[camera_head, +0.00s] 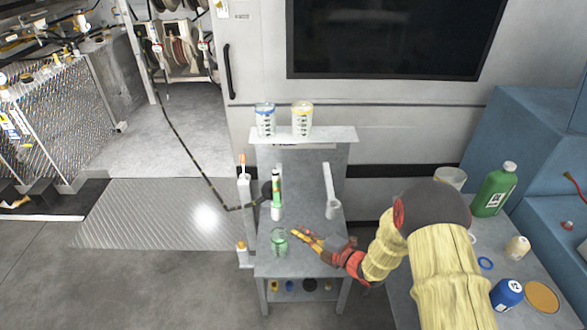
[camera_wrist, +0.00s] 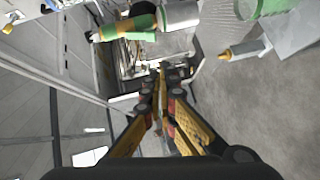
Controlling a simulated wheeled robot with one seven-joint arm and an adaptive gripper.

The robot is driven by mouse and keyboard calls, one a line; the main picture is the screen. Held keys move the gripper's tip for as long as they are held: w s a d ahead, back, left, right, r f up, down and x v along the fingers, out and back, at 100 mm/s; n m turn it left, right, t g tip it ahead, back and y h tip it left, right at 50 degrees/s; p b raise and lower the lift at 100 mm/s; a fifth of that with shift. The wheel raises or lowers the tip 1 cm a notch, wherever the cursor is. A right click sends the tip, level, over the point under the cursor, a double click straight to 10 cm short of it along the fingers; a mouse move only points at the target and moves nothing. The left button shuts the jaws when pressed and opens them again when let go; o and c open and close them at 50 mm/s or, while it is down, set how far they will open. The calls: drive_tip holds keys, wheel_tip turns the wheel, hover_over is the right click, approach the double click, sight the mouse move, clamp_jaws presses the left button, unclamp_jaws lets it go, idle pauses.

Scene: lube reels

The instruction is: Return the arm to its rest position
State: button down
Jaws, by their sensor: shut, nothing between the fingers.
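My arm reaches in from the right in the head view, with a cream ribbed sleeve and red and dark joints. My gripper (camera_head: 298,235) is shut and empty, its yellow and black fingers pointing left over the small grey workstand (camera_head: 340,258). In the wrist view the fingers of my gripper (camera_wrist: 168,76) come together at their tips. A green translucent jar (camera_head: 279,243) stands on the stand just left of the fingertips, seemingly apart from them. A green and white tube-shaped tool (camera_head: 276,193) stands upright behind it; it also shows lying across the wrist view (camera_wrist: 128,27).
Two labelled cans, blue-topped (camera_head: 265,120) and yellow-topped (camera_head: 302,119), sit on the upper shelf (camera_head: 340,134). A side bench (camera_head: 435,292) at right holds a green bottle (camera_head: 495,190), a blue bottle (camera_head: 507,294) and a cup (camera_head: 451,178). A dark hose (camera_head: 184,145) hangs at left. The floor at left is clear.

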drive_tip(key=s+d+f+m+g+h, duration=0.3)
drive_tip(key=d+f+m+h, duration=0.4)
drive_tip(key=f, duration=0.5)
drive_tip(key=s+d+r+m+g+h, duration=0.2)
drive_tip(key=s+d+r+m, duration=0.15)
drive_tip(key=d, duration=0.25)
drive_tip(key=s+d+r+m+g+h, duration=0.1)
drive_tip(key=s+d+r+m+h, duration=0.15)
drive_tip(key=d+m, duration=0.25)
drive_tip(key=s+a+r+m, duration=0.1)
drive_tip(key=s+r+m, duration=0.2)
drive_tip(key=s+r, duration=0.5)
drive_tip(key=s+a+r+m, duration=0.2)
drive_tip(key=s+r, duration=0.6)
drive_tip(key=r, duration=0.6)
drive_tip(key=s+a+r+m, duration=0.2)
drive_tip(key=s+r+m, duration=0.2)
drive_tip(key=s+r, duration=0.4)
wheel_tip(320, 180, up, 4)
drive_tip(key=shift+f, duration=0.2)
